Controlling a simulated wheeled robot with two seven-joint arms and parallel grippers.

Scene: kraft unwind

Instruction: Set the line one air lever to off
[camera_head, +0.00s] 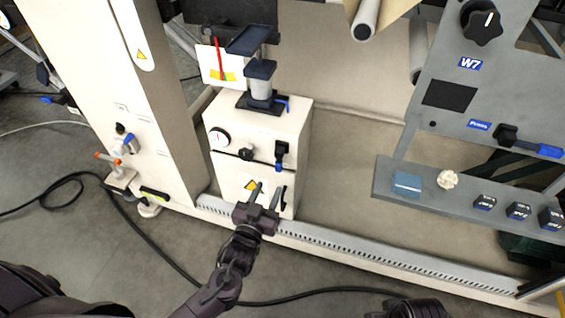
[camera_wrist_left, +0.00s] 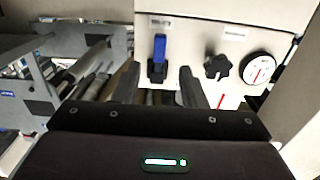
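A small lever with a black body and a blue handle end (camera_head: 280,165) sits on the front of a white cabinet (camera_head: 232,170), right of a black knob and a round gauge. Its blue end points down in the head view. In the left wrist view the picture is turned over, and the blue lever (camera_wrist_left: 159,48) shows beyond and between the fingertips. Its label is too small to read. My left gripper (camera_head: 271,188) is open and empty, in front of the cabinet just below the lever, apart from it. My right gripper is not clearly visible.
The round gauge (camera_head: 219,139) and black knob (camera_head: 246,154) sit left of the lever. A blue-handled valve (camera_head: 127,143) is on the white column at left. A grey panel (camera_head: 470,60) and shelf with small parts stand at right. A slotted rail (camera_head: 350,257) runs below the cabinet.

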